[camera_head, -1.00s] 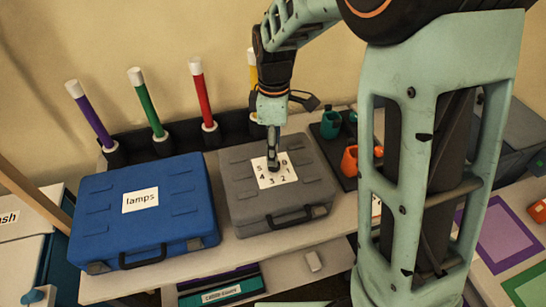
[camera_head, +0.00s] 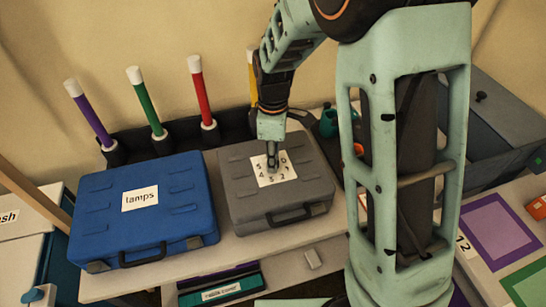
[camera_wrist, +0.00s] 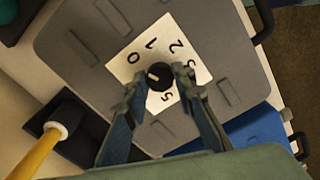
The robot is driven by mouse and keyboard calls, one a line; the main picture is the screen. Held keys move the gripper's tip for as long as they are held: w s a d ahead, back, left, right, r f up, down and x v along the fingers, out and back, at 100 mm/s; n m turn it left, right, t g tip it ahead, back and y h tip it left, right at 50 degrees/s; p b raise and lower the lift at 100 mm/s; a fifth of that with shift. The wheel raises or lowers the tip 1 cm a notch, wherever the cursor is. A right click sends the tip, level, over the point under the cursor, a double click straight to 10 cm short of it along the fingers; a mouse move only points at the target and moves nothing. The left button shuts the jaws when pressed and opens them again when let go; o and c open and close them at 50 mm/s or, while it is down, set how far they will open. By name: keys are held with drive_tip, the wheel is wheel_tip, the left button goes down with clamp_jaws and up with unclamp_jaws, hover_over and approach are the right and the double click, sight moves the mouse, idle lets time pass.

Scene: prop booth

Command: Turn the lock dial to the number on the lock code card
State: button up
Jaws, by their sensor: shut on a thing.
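The lock dial (camera_wrist: 160,77) is a small dark knob on a white number plate (camera_wrist: 197,76), fixed to the lid of a grey case (camera_head: 235,180). My gripper (camera_wrist: 165,75) points down at the lid with its two fingers on either side of the dial, shut on it. It also shows over the plate in the head view (camera_head: 272,163). A pale mark on the dial lies on the side toward the 0. In the wrist view 0, 1, 2 and 5 show; the fingers cover other digits. I cannot make out the lock code card for certain.
A blue case (camera_head: 178,212) labelled "lamps" stands left of the grey case. Purple, green and red tubes (camera_head: 198,92) stand behind, with a yellow tube (camera_wrist: 30,155) near my gripper. A white card (camera_head: 463,243) reading "12" is partly hidden by my arm.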

clamp_jaws()
drive_tip(key=shift+m, duration=0.4)
drive_tip(key=m, duration=0.3)
drive_tip(key=shift+b, duration=0.35)
drive_tip(key=m, duration=0.5)
drive_tip(key=shift+b, duration=0.3)
drive_tip(key=m, duration=0.4)
drive_tip(key=shift+m, duration=0.4)
drive_tip(key=m, duration=0.4)
drive_tip(key=shift+m, duration=0.3)
